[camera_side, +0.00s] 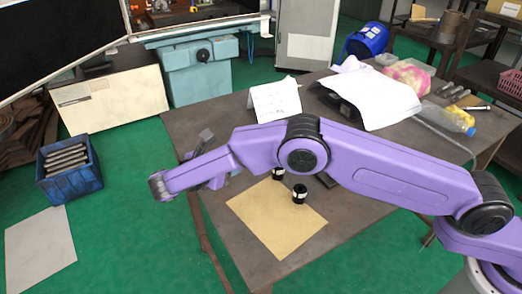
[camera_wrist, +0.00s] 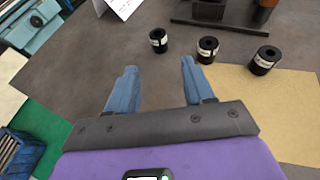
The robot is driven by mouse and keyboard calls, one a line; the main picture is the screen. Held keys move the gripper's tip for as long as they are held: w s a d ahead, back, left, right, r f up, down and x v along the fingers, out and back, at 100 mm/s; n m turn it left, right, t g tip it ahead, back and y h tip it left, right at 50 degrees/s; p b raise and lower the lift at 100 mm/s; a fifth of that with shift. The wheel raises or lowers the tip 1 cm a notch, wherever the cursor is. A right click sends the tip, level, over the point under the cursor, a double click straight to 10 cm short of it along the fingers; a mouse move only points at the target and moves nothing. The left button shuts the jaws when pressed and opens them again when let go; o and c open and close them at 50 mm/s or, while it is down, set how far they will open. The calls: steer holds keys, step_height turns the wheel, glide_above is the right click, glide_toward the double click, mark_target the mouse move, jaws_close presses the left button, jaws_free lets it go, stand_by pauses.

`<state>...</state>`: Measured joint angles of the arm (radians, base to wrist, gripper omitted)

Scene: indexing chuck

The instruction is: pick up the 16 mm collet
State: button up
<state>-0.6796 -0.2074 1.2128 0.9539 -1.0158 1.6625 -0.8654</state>
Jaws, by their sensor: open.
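Three short black collets with pale label bands stand in the wrist view: a left collet (camera_wrist: 158,40), a middle collet (camera_wrist: 207,49) and a right collet (camera_wrist: 265,60). The labels are too small to read, so I cannot tell which is 16 mm. The right one stands on the tan sheet (camera_wrist: 290,115); the middle one is at its edge. In the side view two collets show, one near the arm (camera_side: 278,173) and one on the sheet (camera_side: 299,194). My gripper (camera_wrist: 158,68) is open and empty, its blue fingers pointing toward the left collet, apart from it.
A dark plate (camera_wrist: 228,14) lies beyond the collets. A white folded card (camera_side: 275,100) stands on the brown table (camera_side: 195,125), with white cloth (camera_side: 370,92) and bottles to its right. My arm hides part of the table. The front of the sheet is clear.

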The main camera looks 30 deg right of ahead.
steer(key=x, duration=1.7)
steer(key=shift+w+d, duration=0.1)
steer(key=shift+d, duration=0.05)
steer(key=c, duration=0.9)
